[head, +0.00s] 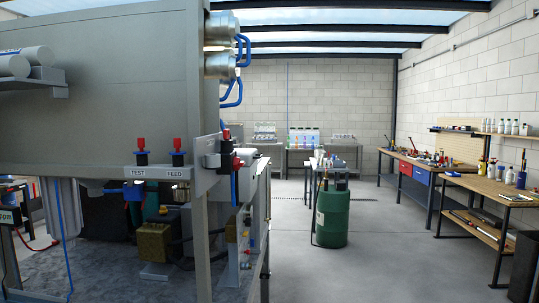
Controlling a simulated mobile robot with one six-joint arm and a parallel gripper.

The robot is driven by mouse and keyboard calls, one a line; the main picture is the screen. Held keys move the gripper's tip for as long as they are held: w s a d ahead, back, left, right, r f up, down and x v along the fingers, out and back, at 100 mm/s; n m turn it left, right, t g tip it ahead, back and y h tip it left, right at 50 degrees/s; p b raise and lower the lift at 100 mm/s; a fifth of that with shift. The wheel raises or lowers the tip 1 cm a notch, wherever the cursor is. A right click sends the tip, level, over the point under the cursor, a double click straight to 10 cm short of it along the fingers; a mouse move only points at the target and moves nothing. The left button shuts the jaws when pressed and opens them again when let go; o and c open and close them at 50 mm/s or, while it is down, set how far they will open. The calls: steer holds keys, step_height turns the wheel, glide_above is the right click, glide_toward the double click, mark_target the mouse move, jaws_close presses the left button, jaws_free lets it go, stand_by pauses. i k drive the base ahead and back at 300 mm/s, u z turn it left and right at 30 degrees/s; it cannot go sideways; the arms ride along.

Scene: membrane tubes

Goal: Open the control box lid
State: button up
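I cannot pick out the control box or its lid for certain in the head view. A large grey panel (105,80) on a metal frame fills the upper left. No lid edge, hinge or latch can be made out. My gripper is not in this view.
Red-topped valves labelled TEST (141,151) and FEED (178,152) sit on a rail below the panel. White cylinders (28,62) rest at far left. A green barrel (332,217) stands mid-room. Workbenches (452,178) line the right; grey floor between is open.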

mark_target(249, 156)
steer(key=z, duration=0.3)
steer(key=i, duration=2.5)
steer(key=u, duration=0.25)
